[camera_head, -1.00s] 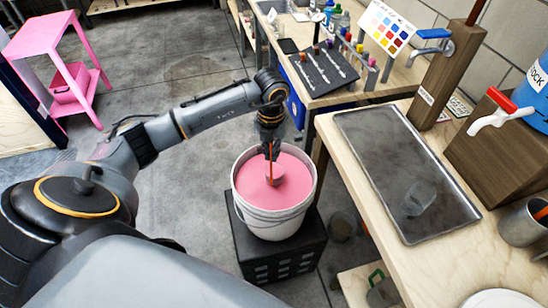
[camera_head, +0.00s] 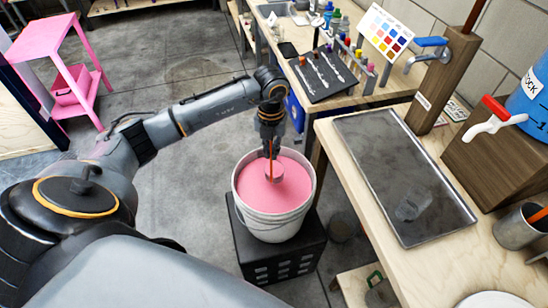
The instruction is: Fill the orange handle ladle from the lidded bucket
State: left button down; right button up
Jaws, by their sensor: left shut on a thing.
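A white bucket (camera_head: 273,221) full of pink liquid (camera_head: 255,190) stands open on a black crate. My left gripper (camera_head: 270,153) is over the bucket, pointing down, shut on the upright orange handle of the ladle (camera_head: 270,163). The ladle's cup (camera_head: 274,174) shows at the pink surface near the middle of the bucket; how deep it sits and what is inside it are hard to tell. No lid shows on the bucket. My right gripper is not in view.
The black crate (camera_head: 262,262) stands on the concrete floor beside a wooden bench. On the bench lies a grey metal tray (camera_head: 385,150) with a small clear container (camera_head: 413,204). A metal cup (camera_head: 519,228) and a blue container (camera_head: 530,100) stand at the right.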

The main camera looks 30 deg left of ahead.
aim_at(271, 143)
pick_arm(q)
jog(key=shift+r+p, duration=0.9)
jog(key=shift+r, duration=0.6)
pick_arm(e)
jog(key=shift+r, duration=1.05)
pick_arm(q)
jog(key=shift+r, duration=0.1)
